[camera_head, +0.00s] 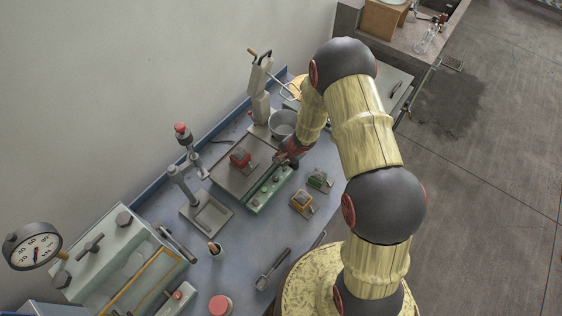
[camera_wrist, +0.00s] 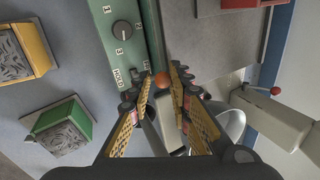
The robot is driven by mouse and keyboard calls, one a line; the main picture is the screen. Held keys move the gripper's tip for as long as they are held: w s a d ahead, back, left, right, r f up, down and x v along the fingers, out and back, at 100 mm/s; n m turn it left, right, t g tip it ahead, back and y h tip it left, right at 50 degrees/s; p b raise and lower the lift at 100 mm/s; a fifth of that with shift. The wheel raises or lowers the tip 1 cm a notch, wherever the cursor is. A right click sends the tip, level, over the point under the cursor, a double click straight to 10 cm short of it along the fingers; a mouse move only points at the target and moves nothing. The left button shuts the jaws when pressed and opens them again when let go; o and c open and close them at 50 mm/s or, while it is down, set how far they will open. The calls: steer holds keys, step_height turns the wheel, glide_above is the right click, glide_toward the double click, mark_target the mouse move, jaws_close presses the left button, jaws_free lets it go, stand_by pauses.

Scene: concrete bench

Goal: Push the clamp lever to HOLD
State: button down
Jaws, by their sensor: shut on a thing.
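The green panel (camera_wrist: 90,22) carries a round dial (camera_wrist: 122,30) with numbers and a HOLD label (camera_wrist: 118,78) near its end. In the head view the green panel (camera_head: 257,203) lies along the front of the grey tray. An orange knob (camera_wrist: 162,79), apparently that of the clamp lever, shows between my fingertips. My gripper (camera_wrist: 164,82) is shut on it at the panel's end by the HOLD label. The lever's exact position is partly hidden by the fingers. In the head view my gripper (camera_head: 288,158) is at the panel's far end.
A yellow block (camera_wrist: 28,48) and a green block (camera_wrist: 62,130) stand beside the panel. A red block (camera_head: 240,157) sits on the grey tray (camera_head: 228,178). A metal bucket (camera_head: 283,123) and a grey lever stand (camera_head: 261,100) are close behind my gripper.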

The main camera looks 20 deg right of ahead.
steer(key=b, duration=0.1)
steer(key=f+b, duration=0.1)
steer(key=b, duration=0.1)
steer(key=shift+s+d, duration=0.1)
steer(key=shift+s, duration=0.1)
steer(key=shift+s+t+b, duration=0.1)
steer(key=shift+t+b, duration=0.2)
steer(key=shift+b, duration=0.55)
steer(key=s+d+t+y+b, duration=0.1)
steer(key=t+y+b, duration=0.1)
steer(key=b, duration=1.1)
steer(key=shift+s+t, duration=0.2)
steer(key=shift+t, duration=0.1)
steer(key=s+t+y+b, duration=0.1)
steer(key=b, duration=0.6)
steer(key=d+t+y+b, duration=0.1)
steer(key=t+b, duration=0.1)
steer(key=b, duration=0.6)
steer(key=shift+s+f, duration=0.3)
steer(key=shift+s, duration=0.1)
steer(key=shift+s+d+f+t+y+b, duration=0.1)
steer(key=shift+s+d+t+y+b, duration=0.25)
steer(key=shift+t+y+b, duration=0.55)
steer(key=shift+s+d+f+m+t+y, duration=0.2)
steer(key=shift+s+f+t+y, duration=0.25)
steer(key=shift+t, duration=0.3)
steer(key=shift+s+d+f+m+t+y, duration=0.1)
steer(key=shift+s+d+t+y, duration=0.1)
steer(key=shift+t+y, duration=0.45)
